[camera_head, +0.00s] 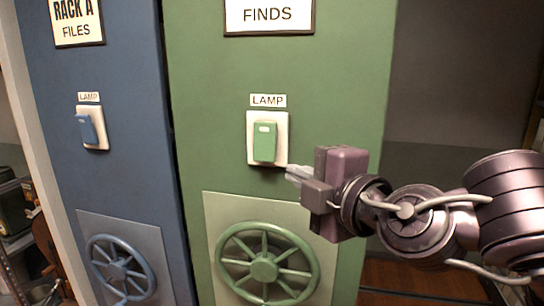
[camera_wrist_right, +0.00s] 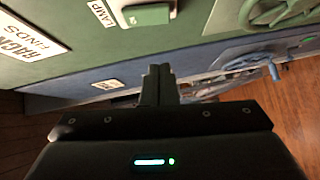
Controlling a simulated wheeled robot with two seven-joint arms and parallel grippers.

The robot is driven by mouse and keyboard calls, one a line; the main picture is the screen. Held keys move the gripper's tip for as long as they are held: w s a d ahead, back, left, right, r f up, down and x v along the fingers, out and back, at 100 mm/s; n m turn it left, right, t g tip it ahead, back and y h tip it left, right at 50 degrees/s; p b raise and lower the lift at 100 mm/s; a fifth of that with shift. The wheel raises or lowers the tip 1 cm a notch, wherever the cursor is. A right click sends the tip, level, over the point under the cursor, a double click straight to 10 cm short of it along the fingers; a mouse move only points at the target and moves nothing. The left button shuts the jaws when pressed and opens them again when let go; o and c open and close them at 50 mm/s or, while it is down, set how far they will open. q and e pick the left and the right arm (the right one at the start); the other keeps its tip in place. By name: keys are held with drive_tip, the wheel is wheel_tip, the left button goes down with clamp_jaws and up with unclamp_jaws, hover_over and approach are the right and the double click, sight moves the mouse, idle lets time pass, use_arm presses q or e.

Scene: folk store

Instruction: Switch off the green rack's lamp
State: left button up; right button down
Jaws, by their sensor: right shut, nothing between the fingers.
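The green rack (camera_head: 340,70) fills the middle of the head view. Its lamp switch, a green rocker (camera_head: 265,142) on a pale plate, sits under a LAMP label (camera_head: 268,101). I cannot tell its on or off position. In the right wrist view the green rocker (camera_wrist_right: 147,14) is at the top edge, partly cut off. My right gripper (camera_head: 293,174) is shut and empty, just right of and slightly below the switch plate, pointing left. Its closed fingers (camera_wrist_right: 158,84) show below the rocker in the wrist view, with no visible contact. My left gripper is out of view.
A green handwheel (camera_head: 264,267) is below the switch. The blue rack (camera_head: 130,170) stands at left with its own blue lamp switch (camera_head: 88,129) and blue handwheel (camera_head: 120,267). A dark open gap with wooden floor lies right of the green rack.

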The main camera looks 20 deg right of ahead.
drive_tip(key=shift+w, duration=0.1)
drive_tip(key=p, duration=0.3)
approach(261, 153)
drive_tip(key=w+a, duration=0.3)
drive_tip(key=shift+w+d+f, duration=0.25)
drive_tip(key=shift+w+d, duration=0.4)
drive_tip(key=shift+w, duration=0.35)
drive_tip(key=shift+w+d, duration=0.2)
drive_tip(key=shift+d, duration=0.2)
drive_tip(key=shift+w, duration=0.15)
drive_tip(key=shift+a, duration=0.1)
